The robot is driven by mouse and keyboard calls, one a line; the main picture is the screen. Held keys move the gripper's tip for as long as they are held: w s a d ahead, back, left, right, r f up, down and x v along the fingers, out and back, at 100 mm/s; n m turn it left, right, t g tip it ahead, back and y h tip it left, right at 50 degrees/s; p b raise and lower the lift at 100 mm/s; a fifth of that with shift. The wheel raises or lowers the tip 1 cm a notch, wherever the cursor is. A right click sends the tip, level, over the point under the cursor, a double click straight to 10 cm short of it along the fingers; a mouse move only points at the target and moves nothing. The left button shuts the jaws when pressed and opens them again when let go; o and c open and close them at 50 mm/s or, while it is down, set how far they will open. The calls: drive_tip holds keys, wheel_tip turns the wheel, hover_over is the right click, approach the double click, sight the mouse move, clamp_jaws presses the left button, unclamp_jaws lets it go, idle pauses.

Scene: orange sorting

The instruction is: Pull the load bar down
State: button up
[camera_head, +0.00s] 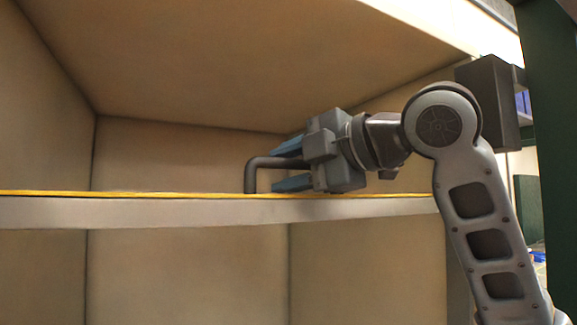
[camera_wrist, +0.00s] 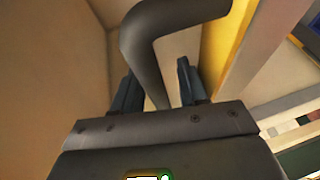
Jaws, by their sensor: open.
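The load bar is a dark grey bent bar (camera_head: 251,176), standing up at the yellow-edged ledge and bending over to the right toward my gripper. In the wrist view the bar (camera_wrist: 150,50) is large and runs down between my two fingers. My gripper (camera_head: 290,165) points left, with one blue finger above the bar's horizontal part and one below it. In the wrist view my gripper (camera_wrist: 158,85) shows a gap on each side of the bar, so the fingers are open around it. The bar's right end is hidden by my gripper.
A pale ledge (camera_head: 150,212) with a yellow top edge crosses the front of a tan box-like recess (camera_head: 190,155). The recess walls and ceiling surround my gripper. A dark green post (camera_head: 553,110) stands at the far right. The recess left of the bar is empty.

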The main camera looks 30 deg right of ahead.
drive_tip(key=shift+c, duration=0.4)
clamp_jaws()
drive_tip(key=shift+f, duration=0.1)
